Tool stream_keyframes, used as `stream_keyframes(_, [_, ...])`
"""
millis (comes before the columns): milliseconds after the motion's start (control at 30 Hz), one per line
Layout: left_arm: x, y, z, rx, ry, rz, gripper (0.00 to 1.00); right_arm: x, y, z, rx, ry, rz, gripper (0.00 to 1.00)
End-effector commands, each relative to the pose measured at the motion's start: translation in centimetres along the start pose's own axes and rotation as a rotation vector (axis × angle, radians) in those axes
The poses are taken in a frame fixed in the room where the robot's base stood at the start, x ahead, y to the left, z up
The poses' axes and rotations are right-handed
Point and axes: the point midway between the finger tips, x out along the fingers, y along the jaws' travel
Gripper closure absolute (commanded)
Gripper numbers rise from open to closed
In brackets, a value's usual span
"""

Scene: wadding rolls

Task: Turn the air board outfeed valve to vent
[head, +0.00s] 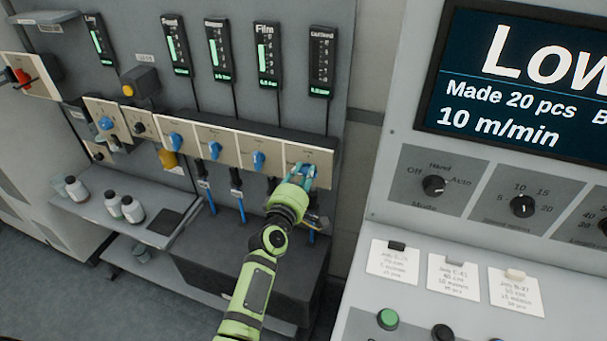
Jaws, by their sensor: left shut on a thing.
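The air board (232,140) is a row of beige plates with blue valve handles, mounted on the grey cabinet. My left gripper (302,174) is at the rightmost plate, under the gauge labelled Outfeed (321,62). It is shut on the blue outfeed valve handle (309,170), which is mostly hidden by the fingers. Its exact angle cannot be told. The gauge has a dark scale and shows no clear green bar, while the Film gauge (269,54) beside it shows one. My right gripper is not in view.
A control panel with a screen (515,75) and knobs (434,186) stands close at the right. Other blue valves (259,160) sit left of my gripper. White bottles (112,203) stand on a shelf at left. Blue hoses (241,207) hang below the board.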

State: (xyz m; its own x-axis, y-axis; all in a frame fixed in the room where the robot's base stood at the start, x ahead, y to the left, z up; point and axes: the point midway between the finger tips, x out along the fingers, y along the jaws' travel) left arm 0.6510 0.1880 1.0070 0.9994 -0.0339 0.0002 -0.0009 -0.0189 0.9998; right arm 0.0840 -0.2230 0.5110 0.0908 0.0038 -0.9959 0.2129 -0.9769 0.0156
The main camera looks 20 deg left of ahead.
Motion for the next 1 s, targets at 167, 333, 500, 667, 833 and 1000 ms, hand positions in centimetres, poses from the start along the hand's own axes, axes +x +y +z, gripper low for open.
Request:
stream_keyframes(167, [0.02,0.02,0.01,-0.030,0.000,0.000,1.00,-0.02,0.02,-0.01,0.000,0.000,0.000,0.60])
stream_keyframes(333, [0.02,0.02,0.00,-0.038,-0.001,0.000,1.00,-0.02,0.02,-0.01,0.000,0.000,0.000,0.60])
stream_keyframes(500, [0.02,0.02,0.01,-0.038,-0.001,0.000,1.00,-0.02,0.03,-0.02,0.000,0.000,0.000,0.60])
stream_keyframes(667, [0.02,0.03,0.01,-0.038,-0.001,0.000,0.48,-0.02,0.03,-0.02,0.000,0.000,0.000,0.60])
stream_keyframes(833, [0.01,0.02,0.00,-0.036,0.000,0.000,0.48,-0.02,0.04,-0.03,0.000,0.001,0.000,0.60])
stream_keyframes(1000, [-0.09,0.00,-0.01,-0.035,0.000,0.000,0.48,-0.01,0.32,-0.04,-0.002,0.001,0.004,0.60])
